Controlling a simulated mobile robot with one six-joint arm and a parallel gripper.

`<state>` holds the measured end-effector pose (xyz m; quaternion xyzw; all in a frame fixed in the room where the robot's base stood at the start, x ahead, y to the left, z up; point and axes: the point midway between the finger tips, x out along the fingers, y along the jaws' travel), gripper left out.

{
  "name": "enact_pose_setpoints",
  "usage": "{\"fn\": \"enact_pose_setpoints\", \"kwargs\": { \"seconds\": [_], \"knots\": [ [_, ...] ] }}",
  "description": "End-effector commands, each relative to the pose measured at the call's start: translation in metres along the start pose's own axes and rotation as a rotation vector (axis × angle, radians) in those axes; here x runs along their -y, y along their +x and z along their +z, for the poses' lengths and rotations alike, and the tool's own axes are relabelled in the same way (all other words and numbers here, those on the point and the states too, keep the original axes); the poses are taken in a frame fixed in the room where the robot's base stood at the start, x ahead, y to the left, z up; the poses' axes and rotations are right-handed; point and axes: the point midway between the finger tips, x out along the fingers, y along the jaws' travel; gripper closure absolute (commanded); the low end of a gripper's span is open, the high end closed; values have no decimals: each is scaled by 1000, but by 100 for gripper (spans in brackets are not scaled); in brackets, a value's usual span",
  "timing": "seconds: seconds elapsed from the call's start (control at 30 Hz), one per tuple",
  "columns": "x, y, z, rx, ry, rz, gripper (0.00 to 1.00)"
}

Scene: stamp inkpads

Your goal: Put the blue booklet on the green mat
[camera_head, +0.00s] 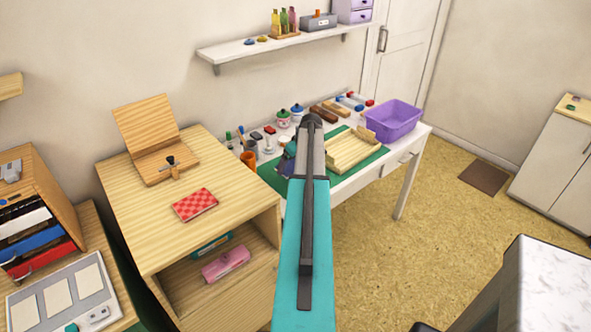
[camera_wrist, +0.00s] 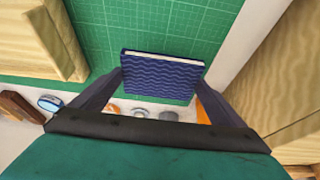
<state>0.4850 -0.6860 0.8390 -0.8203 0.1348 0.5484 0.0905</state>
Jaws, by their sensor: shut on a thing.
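The blue booklet (camera_wrist: 160,74) has a wavy pattern and pale page edges, and stands between the two fingers of my gripper (camera_wrist: 161,84) in the wrist view. My gripper is shut on it. The green mat (camera_wrist: 105,25) with a fine grid lies below and around the booklet in that view. I cannot tell whether the booklet touches it. In the head view the green mat (camera_head: 269,176) is on the white desk, partly hidden by my arm, and my gripper (camera_head: 287,164) is a dark shape over its left part.
A wooden tray (camera_head: 352,150) lies on the mat's right part. A purple bin (camera_head: 394,121) stands at the desk's right end. Pots, pens and stamps line the back. A wooden cabinet (camera_head: 163,226) with a red checked booklet (camera_head: 195,205) stands to the left.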

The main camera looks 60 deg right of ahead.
Motion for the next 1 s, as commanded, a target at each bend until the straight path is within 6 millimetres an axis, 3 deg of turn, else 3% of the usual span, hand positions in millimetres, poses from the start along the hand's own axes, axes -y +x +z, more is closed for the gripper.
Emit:
{"fn": "enact_pose_setpoints", "kwargs": {
  "seconds": [0.57, 1.0],
  "knots": [
    [1, 11, 4, -1, -2, -1, 31],
    [1, 42, 16, -1, -2, -1, 31]
  ]
}}
